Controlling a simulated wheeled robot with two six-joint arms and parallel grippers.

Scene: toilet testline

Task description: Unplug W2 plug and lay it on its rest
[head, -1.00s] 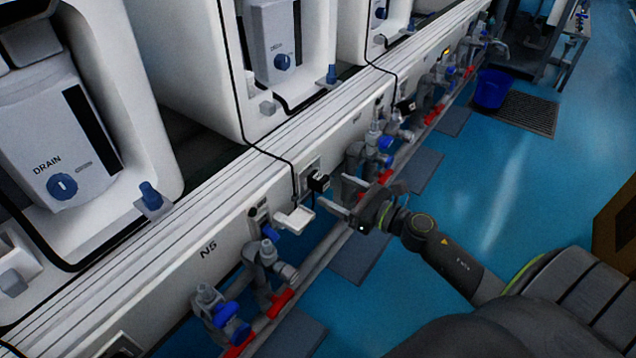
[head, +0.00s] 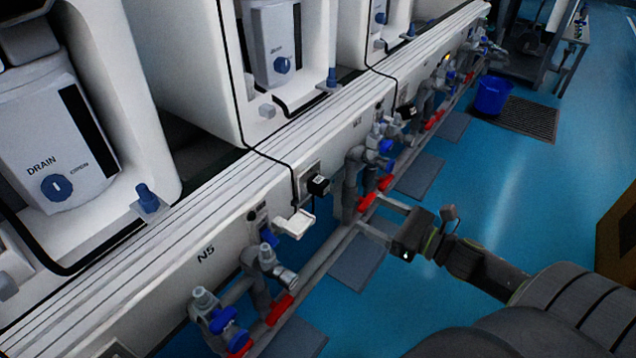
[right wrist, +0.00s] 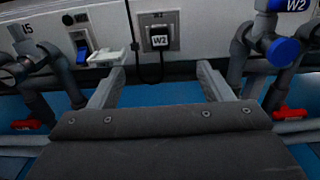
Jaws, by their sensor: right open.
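The black W2 plug (head: 318,185) sits in its socket on the white wall panel. In the right wrist view the plug (right wrist: 159,39) shows its W2 label, with a dark cord beside it. The white rest (head: 295,223) sticks out of the panel just left of and below the plug; it also shows in the right wrist view (right wrist: 105,58) and looks empty. My right gripper (head: 374,213) is open and empty, apart from the plug and out in front of the panel. In the right wrist view the plug appears beyond and between its fingers (right wrist: 160,72). My left gripper is not in view.
Grey pipes with blue valves (head: 227,317) and red handles (head: 367,201) run along the panel on both sides of the plug. A blue bucket (head: 493,96) stands on the floor far back. The blue floor (head: 480,200) right of the pipes is mostly clear.

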